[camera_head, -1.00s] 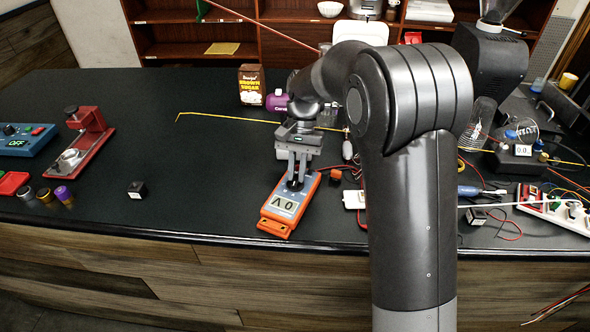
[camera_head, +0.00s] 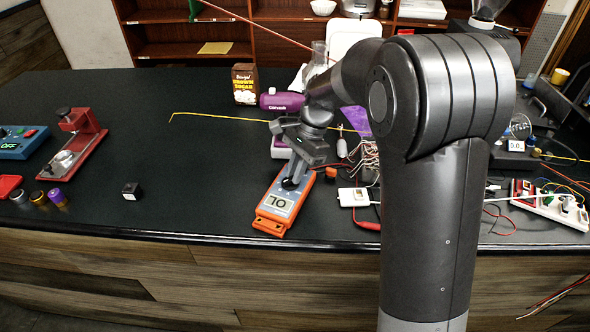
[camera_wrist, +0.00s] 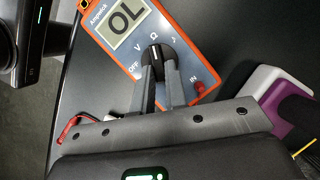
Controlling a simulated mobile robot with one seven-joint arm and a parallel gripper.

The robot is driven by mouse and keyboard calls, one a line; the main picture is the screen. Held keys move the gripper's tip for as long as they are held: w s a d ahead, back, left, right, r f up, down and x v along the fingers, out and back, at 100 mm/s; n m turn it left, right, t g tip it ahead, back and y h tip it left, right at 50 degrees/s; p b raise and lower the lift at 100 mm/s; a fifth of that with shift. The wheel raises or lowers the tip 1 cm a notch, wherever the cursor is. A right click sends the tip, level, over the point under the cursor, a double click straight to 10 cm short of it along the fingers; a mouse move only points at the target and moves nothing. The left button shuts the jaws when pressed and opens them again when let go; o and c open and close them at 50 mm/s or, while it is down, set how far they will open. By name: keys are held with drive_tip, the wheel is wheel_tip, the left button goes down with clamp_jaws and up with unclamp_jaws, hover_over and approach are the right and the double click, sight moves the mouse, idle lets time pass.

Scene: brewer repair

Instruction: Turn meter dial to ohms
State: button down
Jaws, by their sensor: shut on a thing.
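The orange meter (camera_head: 271,226) lies on the dark counter near its front edge. Its screen reads OL in both views. The dial's white pointer line aims at the Ω mark. My gripper (camera_wrist: 159,72) is shut on the dial, one finger on each side. Red plugs and leads show beside the meter.
A white block (camera_head: 354,197) and red wires lie to the right. The counter left of the meter is mostly clear.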

idle(0.5)
drive_tip(key=c, duration=1.4)
unclamp_jaws()
drive_tip(key=shift+c, duration=0.2)
drive_tip(key=shift+r, duration=0.1)
drive_tip(key=v, duration=1)
drive_tip(key=shift+d+r, duration=0.2)
drive_tip(key=shift+r, duration=0.05)
drive_tip(key=shift+w, duration=0.1)
drive_tip(key=s+d+r+n+t+h, duration=0.1)
drive_tip(key=s+d+r+n+t, duration=0.15)
drive_tip(key=s+d, duration=0.35)
drive_tip(key=s+d+r+n+t, duration=0.2)
drive_tip(key=s+d+r, duration=0.1)
drive_tip(key=s, duration=0.5)
drive_tip(key=s+d+f+n+t+h, duration=0.1)
drive_tip(key=s+d+n+t, duration=0.1)
drive_tip(key=s, duration=0.3)
drive_tip(key=s+d+f+n+t+h, duration=0.1)
drive_tip(key=s+d+n+t, duration=0.1)
drive_tip(key=s, duration=0.4)
drive_tip(key=shift+s+d+f+n, duration=0.3)
drive_tip(key=shift+d+n, duration=0.35)
drive_tip(key=shift+d, duration=0.3)
